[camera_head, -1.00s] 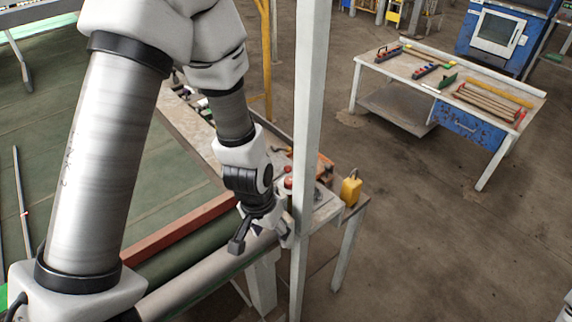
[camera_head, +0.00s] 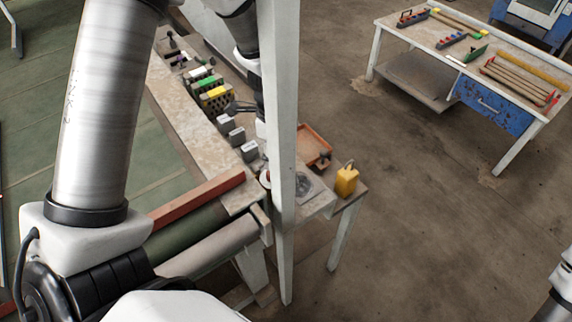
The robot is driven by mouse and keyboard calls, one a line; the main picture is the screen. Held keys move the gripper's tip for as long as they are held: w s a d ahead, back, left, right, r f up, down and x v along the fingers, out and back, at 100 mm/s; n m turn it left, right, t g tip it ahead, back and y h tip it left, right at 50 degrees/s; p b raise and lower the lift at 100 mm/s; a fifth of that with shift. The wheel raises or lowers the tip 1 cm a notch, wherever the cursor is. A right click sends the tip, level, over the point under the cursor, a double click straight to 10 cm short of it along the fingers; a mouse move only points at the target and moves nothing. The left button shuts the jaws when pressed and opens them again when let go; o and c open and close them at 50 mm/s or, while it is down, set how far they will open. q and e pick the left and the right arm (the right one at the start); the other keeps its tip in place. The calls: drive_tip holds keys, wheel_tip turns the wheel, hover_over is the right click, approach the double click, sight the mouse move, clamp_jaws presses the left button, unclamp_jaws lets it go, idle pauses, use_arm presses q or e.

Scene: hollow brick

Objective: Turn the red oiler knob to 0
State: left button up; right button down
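I cannot clearly make out the red oiler knob; a small pale and reddish round part (camera_head: 265,179) shows at the left edge of the white post, too small to identify. My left arm comes in from the left, and its wrist passes behind the post. Dark finger-like parts of my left gripper (camera_head: 240,107) show just left of the post, above the bench with small blocks. The post hides the rest, so its opening cannot be judged. Only a piece of my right arm shows at the lower right edge; its gripper is out of view.
The white post (camera_head: 283,130) stands in front of the bench. A yellow can (camera_head: 347,181) and an orange tray (camera_head: 316,143) sit right of it. Green and yellow blocks (camera_head: 213,95) and grey blocks line the bench. A tool table (camera_head: 405,33) stands at back right, with open floor between.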

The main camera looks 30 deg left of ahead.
use_arm(q)
drive_tip(key=f, duration=0.2)
drive_tip(key=a+f+p, duration=0.1)
drive_tip(key=f, duration=0.4)
drive_tip(key=shift+s+a+f+p, duration=0.1)
drive_tip(key=shift+s+a+p, duration=0.05)
drive_tip(key=shift+a+p, duration=0.15)
drive_tip(key=shift+d+f, duration=0.25)
drive_tip(key=shift+d, duration=0.2)
drive_tip(key=shift+a, duration=0.15)
clamp_jaws()
use_arm(e)
drive_tip(key=shift+s+a+r, duration=0.1)
drive_tip(key=shift+a+r, duration=0.1)
drive_tip(key=shift+r, duration=0.3)
drive_tip(key=shift+a+r, duration=0.2)
drive_tip(key=shift+r, duration=0.3)
